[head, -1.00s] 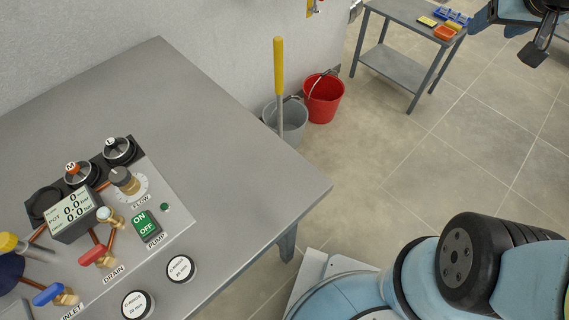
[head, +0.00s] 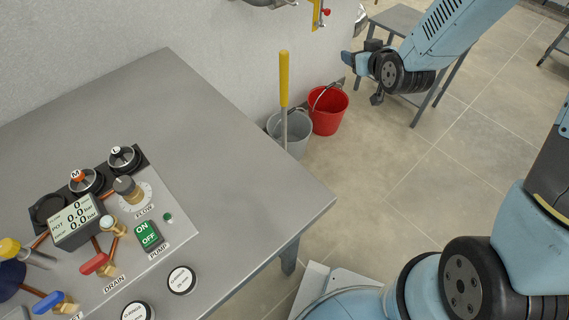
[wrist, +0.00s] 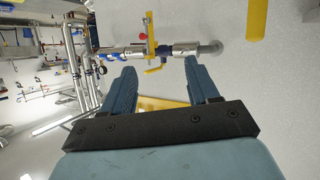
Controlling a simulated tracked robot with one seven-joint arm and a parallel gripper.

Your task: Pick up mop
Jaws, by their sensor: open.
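The mop stands upright with its yellow handle (head: 284,80) and grey pole rising from the grey bucket (head: 290,132), behind the far corner of the bench; its head is hidden in the bucket. My gripper (head: 347,58) is to the right of the handle top in the head view, pointing left toward the wall and apart from the mop. In the wrist view my gripper (wrist: 159,66) has its two blue fingers spread, with nothing held between them. A yellow bar (wrist: 257,18), which looks like the mop handle, shows at the upper right there, outside the fingers.
A red bucket (head: 328,110) stands beside the grey one. The grey bench (head: 215,150) carries a control panel at left. A small grey table (head: 398,20) stands behind my arm. Wall pipework with a yellow bracket (wrist: 151,35) lies ahead of my gripper.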

